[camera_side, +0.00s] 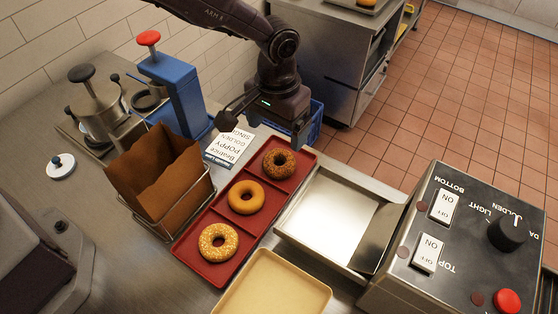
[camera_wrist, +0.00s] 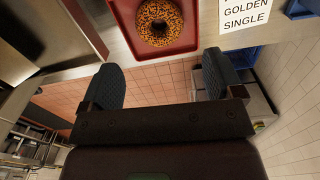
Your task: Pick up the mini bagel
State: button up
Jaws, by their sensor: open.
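Three mini bagels lie in a row on a red tray (camera_side: 187,250) in the side view. A dark seeded bagel (camera_side: 268,171) is at the far end, a plain golden bagel (camera_side: 237,207) in the middle, and a pale sesame-topped bagel (camera_side: 205,245) at the near end. My gripper (camera_side: 262,134) is above and just behind the far end of the tray. In the wrist view my gripper (camera_wrist: 165,88) has its two fingers spread with nothing between them. The seeded bagel (camera_wrist: 152,38) shows beyond the fingertips, on the tray (camera_wrist: 118,12).
A printed order card (camera_side: 229,147) lies left of the tray. A wire holder with brown paper bags (camera_side: 160,175) and a blue press (camera_side: 175,90) stand left. A metal toaster tray (camera_side: 325,215) and control box (camera_side: 450,240) are right. A cream tray (camera_side: 270,285) is in front.

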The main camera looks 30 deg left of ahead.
aim_at(279, 158)
jog(key=f, duration=0.9)
jog(key=shift+w+d+f, duration=0.1)
jog(key=shift+w+f, duration=0.1)
jog(key=shift+c, duration=0.2)
jog(key=c, duration=0.6)
